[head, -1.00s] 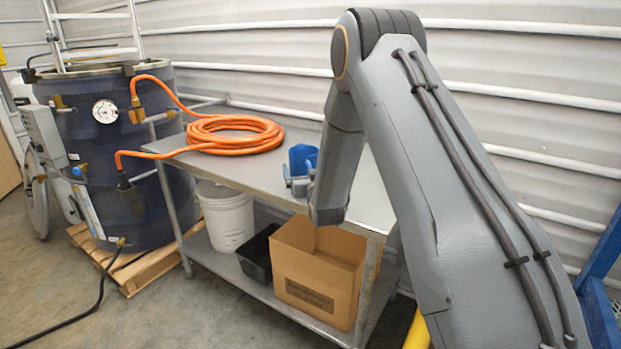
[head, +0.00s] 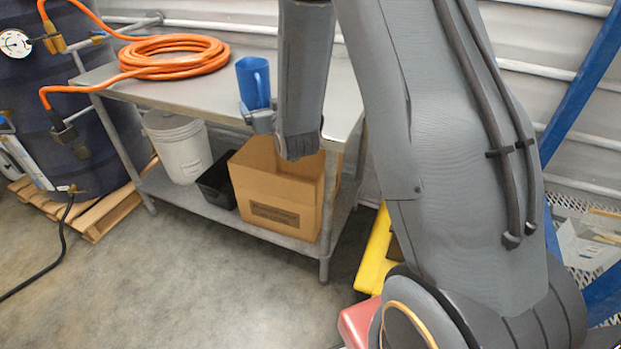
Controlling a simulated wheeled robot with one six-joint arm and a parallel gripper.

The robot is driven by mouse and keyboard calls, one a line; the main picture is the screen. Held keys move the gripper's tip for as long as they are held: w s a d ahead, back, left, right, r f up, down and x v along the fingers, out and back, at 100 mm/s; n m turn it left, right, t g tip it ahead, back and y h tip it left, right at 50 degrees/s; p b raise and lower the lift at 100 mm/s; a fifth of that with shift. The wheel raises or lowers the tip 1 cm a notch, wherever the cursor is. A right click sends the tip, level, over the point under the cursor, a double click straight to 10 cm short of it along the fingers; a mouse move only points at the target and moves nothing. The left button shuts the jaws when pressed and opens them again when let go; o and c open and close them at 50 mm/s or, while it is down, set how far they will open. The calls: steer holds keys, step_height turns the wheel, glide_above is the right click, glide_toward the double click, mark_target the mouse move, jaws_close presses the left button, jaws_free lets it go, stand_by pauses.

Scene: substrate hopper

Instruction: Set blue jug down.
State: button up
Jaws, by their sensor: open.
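The blue jug (head: 253,82) stands upright on the metal table (head: 215,90), near its front edge and right of the orange hose. Its handle shows on the right side. My gripper (head: 251,113) is at the jug's lower front, at the table edge, and is open. A fingertip shows close beside the jug's base. I cannot tell whether it touches the jug. My arm hangs just right of the jug and hides part of the table's right end.
A coiled orange hose (head: 175,57) lies on the table's left. The lower shelf holds a white bucket (head: 179,148), a black bin (head: 217,182) and an open cardboard box (head: 275,192). A dark drum (head: 110,130) stands on a pallet at left. Open floor lies in front.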

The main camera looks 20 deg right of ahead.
steer(key=s+f+g, duration=0.2)
steer(key=s+g, duration=0.5)
steer(key=s, duration=1)
steer(key=s+f+g, duration=0.2)
steer(key=s+g, duration=0.6)
steer(key=s, duration=0.9)
steer(key=shift+s+d+f+g, duration=0.3)
steer(key=shift+d, duration=0.05)
